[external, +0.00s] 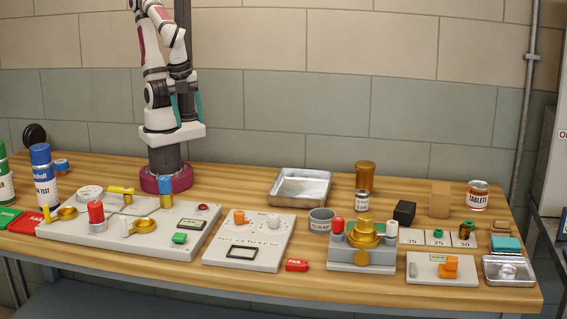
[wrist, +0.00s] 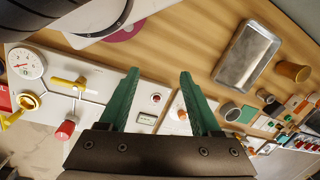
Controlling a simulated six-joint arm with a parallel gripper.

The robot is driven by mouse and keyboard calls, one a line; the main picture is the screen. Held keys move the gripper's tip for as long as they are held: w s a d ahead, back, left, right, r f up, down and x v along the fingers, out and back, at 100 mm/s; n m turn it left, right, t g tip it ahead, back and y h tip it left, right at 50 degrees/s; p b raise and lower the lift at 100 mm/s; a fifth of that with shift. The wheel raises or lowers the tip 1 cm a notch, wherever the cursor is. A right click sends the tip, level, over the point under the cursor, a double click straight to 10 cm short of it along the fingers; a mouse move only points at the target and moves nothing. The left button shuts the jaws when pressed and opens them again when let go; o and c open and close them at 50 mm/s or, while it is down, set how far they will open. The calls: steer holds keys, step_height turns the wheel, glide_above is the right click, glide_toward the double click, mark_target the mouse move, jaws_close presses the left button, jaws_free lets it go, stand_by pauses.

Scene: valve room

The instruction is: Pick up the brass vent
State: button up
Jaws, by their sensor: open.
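I cannot tell for sure which part is the brass vent. Small brass-coloured and green fittings (external: 465,231) stand at the right end of the numbered strip in the external view. My gripper (external: 187,108) is raised above the back left of the bench, far from all of these. Its green fingers (wrist: 159,75) are apart with nothing between them.
A metal tray (external: 301,187) lies at the back middle. A large valve panel (external: 130,228) with red, blue and yellow parts fills the left. A smaller panel (external: 248,240) and a grey can (external: 321,220) stand mid-bench. Bare wood shows around the tray.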

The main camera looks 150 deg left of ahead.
steer(key=o, duration=0.5)
steer(key=w+a+f+n+t, duration=0.2)
steer(key=w+a+f+n, duration=0.15)
steer(key=w, duration=0.35)
steer(key=n+t+y, duration=0.7)
steer(key=n+t, duration=0.2)
steer(key=n, duration=0.1)
glide_toward(367, 176)
steer(key=w+a+f, duration=0.1)
steer(key=a, duration=0.1)
steer(key=w+a+f, duration=0.2)
steer(key=a, duration=0.1)
steer(key=w+a+f, duration=0.1)
steer(key=w+a, duration=0.1)
steer(key=shift+w+a+f, duration=0.2)
steer(key=shift+a+f, duration=0.15)
